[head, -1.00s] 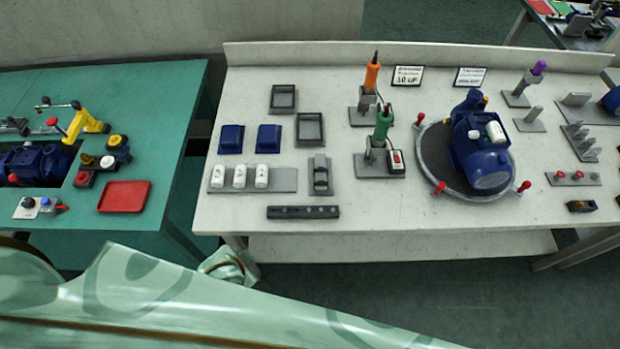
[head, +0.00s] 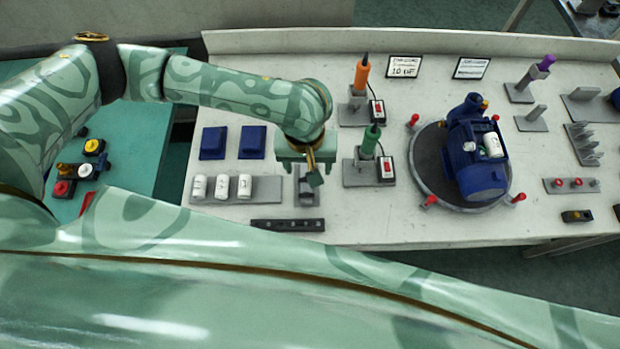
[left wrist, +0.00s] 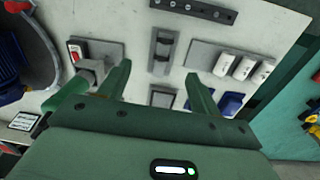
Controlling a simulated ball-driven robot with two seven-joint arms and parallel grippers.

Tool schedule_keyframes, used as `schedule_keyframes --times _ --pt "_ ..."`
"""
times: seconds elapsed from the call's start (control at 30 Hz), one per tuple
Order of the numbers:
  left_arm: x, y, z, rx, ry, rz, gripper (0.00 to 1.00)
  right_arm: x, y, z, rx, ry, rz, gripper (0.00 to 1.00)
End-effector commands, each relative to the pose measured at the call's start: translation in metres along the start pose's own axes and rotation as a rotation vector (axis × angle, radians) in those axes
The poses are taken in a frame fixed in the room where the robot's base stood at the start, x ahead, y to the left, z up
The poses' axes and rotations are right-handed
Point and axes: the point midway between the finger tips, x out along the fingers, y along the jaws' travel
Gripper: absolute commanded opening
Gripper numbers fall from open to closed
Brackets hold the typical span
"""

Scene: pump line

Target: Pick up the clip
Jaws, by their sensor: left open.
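A small grey holder (head: 306,198) stands on the white bench, left of the green-handled tool. My right gripper is not in view.
A dark bar (head: 287,225) lies in front. The green-handled tool (head: 370,141) and a blue pump (head: 474,150) on a round turntable stand to the right.

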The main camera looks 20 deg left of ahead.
Motion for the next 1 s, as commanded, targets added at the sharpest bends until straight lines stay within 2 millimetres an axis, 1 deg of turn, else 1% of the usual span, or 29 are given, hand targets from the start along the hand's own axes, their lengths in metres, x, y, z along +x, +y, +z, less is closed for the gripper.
schedule_keyframes --times 0.07,0.13,0.3,0.4,0.5,0.6,0.77,0.87,1.0 --pt "0.004 -0.01 -0.003 -0.043 -0.003 -0.033 0.64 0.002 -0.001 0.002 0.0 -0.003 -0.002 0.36" --pt "0.015 -0.013 -0.004 -0.059 -0.006 -0.044 0.64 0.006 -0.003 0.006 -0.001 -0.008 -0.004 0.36" --pt "0.06 -0.015 -0.002 -0.06 -0.009 -0.044 0.64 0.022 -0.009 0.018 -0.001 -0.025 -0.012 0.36" --pt "0.083 -0.015 -0.002 -0.058 -0.008 -0.042 0.64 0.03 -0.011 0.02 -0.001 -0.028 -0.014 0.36" --pt "0.099 -0.015 -0.003 -0.057 -0.007 -0.041 0.64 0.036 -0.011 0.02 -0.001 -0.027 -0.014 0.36" --pt "0.108 -0.015 -0.003 -0.056 -0.006 -0.039 0.64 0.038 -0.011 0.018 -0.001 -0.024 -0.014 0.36" --pt "0.117 -0.015 -0.003 -0.056 -0.006 -0.04 0.64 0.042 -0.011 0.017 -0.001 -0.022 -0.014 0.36" --pt "0.132 -0.013 -0.003 -0.056 -0.006 -0.039 0.64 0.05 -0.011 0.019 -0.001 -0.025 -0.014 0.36" --pt "0.157 -0.013 -0.003 -0.055 -0.007 -0.041 0.64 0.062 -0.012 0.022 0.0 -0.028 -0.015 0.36"
